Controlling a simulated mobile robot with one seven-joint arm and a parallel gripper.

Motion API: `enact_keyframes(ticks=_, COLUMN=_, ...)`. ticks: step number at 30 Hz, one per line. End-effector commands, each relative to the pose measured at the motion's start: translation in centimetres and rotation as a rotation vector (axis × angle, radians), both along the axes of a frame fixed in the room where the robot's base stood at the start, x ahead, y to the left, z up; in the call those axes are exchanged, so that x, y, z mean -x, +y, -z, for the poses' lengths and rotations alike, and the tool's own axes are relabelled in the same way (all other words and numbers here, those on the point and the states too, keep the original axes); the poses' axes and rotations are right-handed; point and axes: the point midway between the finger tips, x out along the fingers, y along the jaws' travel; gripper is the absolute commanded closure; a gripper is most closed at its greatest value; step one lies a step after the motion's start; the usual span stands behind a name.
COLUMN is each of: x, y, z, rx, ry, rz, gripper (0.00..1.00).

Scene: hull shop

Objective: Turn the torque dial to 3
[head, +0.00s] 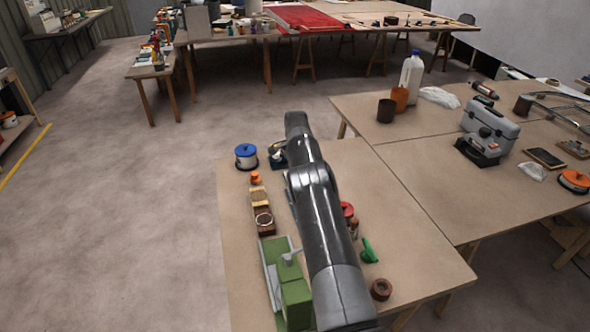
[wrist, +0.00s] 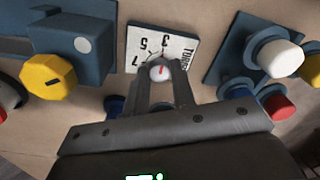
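The torque dial (wrist: 160,71) has a small pale round knob with a red mark. Its white plate (wrist: 178,48) carries the word TORQUE and the numbers 3, 5 and 7, which appear upside down. The red mark points up in the picture, roughly towards the 3; the exact reading is hard to tell. My gripper (wrist: 160,74) has its two fingers close on either side of the knob, and the narrow gap matches the knob's width. The fingers hide part of the plate's lower edge. In the head view, my arm hides the gripper and the dial.
Beside the dial are a yellow knob (wrist: 48,76) on a blue housing and a blue panel with white (wrist: 280,56) and red (wrist: 277,106) buttons. In the head view, the bench holds a blue-and-white spool (head: 246,157), a green machine (head: 294,297) and a brown ring (head: 381,289).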

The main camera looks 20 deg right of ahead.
Motion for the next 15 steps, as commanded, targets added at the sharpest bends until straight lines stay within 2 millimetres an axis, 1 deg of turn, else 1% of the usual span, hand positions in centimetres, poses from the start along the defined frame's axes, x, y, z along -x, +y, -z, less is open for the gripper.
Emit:
enact_keyframes(ticks=1, x=0.00, y=0.00, z=-0.02, rx=0.000, ry=0.000, rz=0.000, gripper=0.81)
enact_keyframes(ticks=8, x=-0.01, y=0.00, z=-0.03, rx=0.000, ry=-0.001, rz=0.000, gripper=1.00)
enact_keyframes(ticks=11, x=-0.02, y=0.01, z=-0.03, rx=0.000, ry=-0.001, rz=-0.004, gripper=1.00)
enact_keyframes(ticks=15, x=-0.02, y=-0.04, z=-0.03, rx=0.000, ry=-0.001, rz=-0.058, gripper=1.00)
